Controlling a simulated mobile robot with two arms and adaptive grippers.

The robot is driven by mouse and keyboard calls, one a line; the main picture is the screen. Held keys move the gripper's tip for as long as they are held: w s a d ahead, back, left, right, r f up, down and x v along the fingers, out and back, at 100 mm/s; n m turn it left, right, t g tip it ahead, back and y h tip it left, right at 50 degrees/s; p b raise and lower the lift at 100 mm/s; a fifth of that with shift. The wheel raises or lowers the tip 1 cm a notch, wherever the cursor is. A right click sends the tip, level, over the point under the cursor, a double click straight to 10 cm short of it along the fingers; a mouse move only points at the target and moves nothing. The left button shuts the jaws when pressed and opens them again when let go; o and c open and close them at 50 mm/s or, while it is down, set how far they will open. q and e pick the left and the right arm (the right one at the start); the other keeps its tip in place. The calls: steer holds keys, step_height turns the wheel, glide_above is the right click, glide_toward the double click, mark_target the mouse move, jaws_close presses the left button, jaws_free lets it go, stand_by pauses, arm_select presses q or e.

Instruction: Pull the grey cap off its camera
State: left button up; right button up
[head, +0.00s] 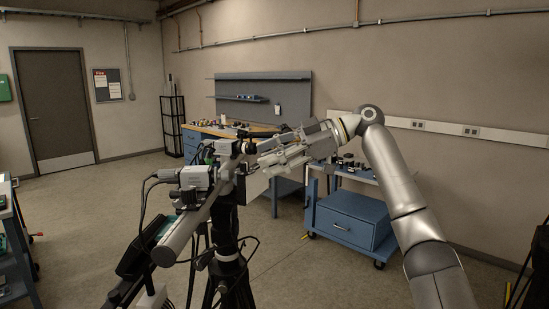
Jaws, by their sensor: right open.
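A tripod rig stands left of centre with a thick grey bar (183,232) across its top. A pale box camera (197,178) with cables sits on the near part of the bar. A second camera (224,147) sits farther along it, with a dark lens end (249,148) pointing right. My right gripper (263,154) reaches in from the right, its fingers open and pointing left close to that lens end. I cannot tell whether they touch it. The grey cap cannot be made out clearly beside the grey fingers. My left gripper is out of view.
A blue wheeled cart (350,222) stands behind the right arm, with small items on top. A workbench (232,129) stands at the back wall. A dark box (145,250) hangs low on the tripod. The floor at left (90,205) is clear.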

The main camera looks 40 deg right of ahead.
mark_target(224, 175)
steer(key=p+x, duration=0.3)
steer(key=x, duration=0.7)
steer(key=shift+w+f, duration=0.1)
steer(key=shift+f, duration=0.05)
steer(key=shift+c, duration=0.3)
jaws_close()
